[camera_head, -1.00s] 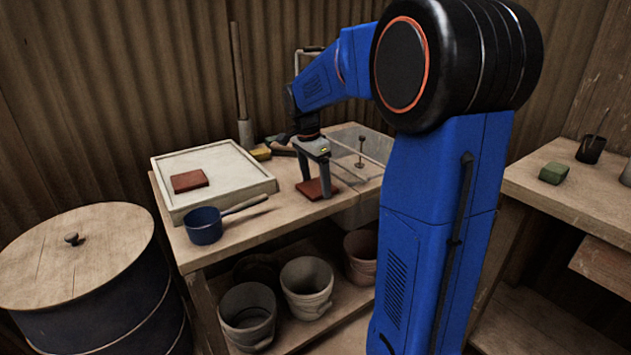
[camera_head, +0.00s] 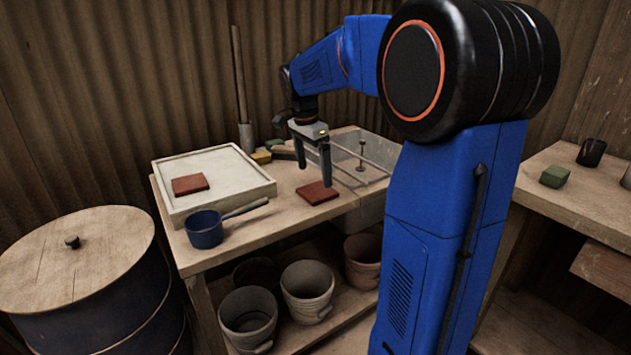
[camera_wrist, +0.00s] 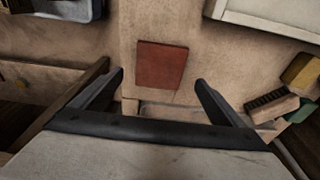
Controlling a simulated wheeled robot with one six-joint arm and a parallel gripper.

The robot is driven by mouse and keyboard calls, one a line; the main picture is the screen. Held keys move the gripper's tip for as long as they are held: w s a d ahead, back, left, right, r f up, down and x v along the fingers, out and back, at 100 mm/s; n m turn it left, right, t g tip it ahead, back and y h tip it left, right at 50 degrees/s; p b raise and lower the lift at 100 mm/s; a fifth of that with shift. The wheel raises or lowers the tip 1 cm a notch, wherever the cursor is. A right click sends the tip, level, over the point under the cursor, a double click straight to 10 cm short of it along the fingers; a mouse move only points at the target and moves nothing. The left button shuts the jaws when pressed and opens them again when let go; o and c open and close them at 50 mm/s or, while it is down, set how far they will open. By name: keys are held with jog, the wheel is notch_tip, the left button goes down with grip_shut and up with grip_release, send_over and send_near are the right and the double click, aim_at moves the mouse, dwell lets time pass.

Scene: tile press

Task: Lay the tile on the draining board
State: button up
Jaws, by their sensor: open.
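A square red-brown tile (camera_head: 318,193) lies flat on the wooden bench top (camera_head: 277,228), just left of the sink. It also shows whole in the wrist view (camera_wrist: 162,65). A second red-brown tile (camera_head: 190,185) lies on a pale, rimmed board or tray (camera_head: 238,190) to the left. I cannot tell for sure which surface is the draining board. My gripper (camera_head: 312,172) is open and empty, pointing down above the first tile. In the wrist view, the spread fingers (camera_wrist: 160,80) lie either side of the tile's near edge, apart from it.
A blue pan (camera_head: 205,229) with a long handle stands at the bench's front left. The sink (camera_head: 370,160) is on the right. A yellow block (camera_head: 261,157) and a brush (camera_wrist: 272,106) lie behind. Several pots sit below. A lidded drum (camera_head: 75,262) stands left.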

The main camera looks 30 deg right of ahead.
notch_tip(320, 180, up, 6)
jog(key=a, duration=0.1)
jog(key=s+a+f+n+t, duration=0.1)
jog(key=s+a+n, duration=0.3)
jog(key=s, duration=0.4)
jog(key=s+a+f+n+t, duration=0.1)
jog(key=s+a+f+n, duration=0.1)
jog(key=s+a+n, duration=0.35)
jog(key=s+a+f+n+t+y, duration=0.1)
jog(key=s+a+f+n, duration=0.3)
jog(key=s, duration=1.2)
notch_tip(320, 180, down, 6)
jog(key=n+t, duration=0.1)
jog(key=n, duration=0.3)
jog(key=shift+f+t+y, duration=0.2)
jog(key=shift+t+y, duration=0.2)
